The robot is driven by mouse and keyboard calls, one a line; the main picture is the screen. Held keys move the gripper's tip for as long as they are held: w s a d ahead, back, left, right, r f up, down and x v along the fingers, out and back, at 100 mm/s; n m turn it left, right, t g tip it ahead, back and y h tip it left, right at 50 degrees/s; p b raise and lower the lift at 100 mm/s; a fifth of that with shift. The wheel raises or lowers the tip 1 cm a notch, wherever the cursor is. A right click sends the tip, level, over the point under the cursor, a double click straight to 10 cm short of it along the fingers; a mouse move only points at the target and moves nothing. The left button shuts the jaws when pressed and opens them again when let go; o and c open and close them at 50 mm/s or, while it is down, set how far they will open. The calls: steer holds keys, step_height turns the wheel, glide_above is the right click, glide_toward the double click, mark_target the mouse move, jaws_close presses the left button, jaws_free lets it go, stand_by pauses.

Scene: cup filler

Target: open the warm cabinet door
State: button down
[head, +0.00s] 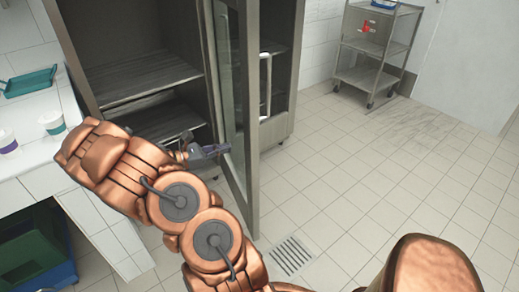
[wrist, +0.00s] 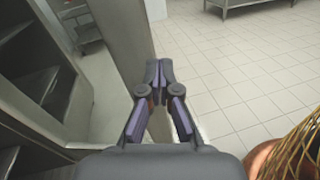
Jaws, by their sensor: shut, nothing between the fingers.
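The warm cabinet (head: 140,75) stands at the left of the head view, with its dark shelves open to view. Its framed glass door (head: 253,150) is swung out from the cabinet, and a vertical handle (head: 265,85) shows beyond the door's edge. My gripper (head: 220,149) is at the inner side of the door, close to the lower part of its frame. In the wrist view my gripper (wrist: 158,72) is shut and empty, its tips over the door frame (wrist: 132,50). I cannot tell whether they touch it.
A white counter (head: 40,110) with a green tray (head: 30,82) and small cups is at the left. Blue and green crates (head: 30,250) sit below it. A metal rack cart (head: 375,50) stands at the back right. The tiled floor (head: 370,180) right of the door is clear.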

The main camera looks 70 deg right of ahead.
step_height(320, 180, down, 5)
steer(key=w+d+n+h+b, duration=0.1)
steer(key=w+d+n, duration=0.1)
steer(key=x, duration=1.4)
steer(key=shift+d+f+t+p, duration=0.25)
steer(key=shift+d+t+p, duration=0.1)
steer(key=shift+d, duration=0.1)
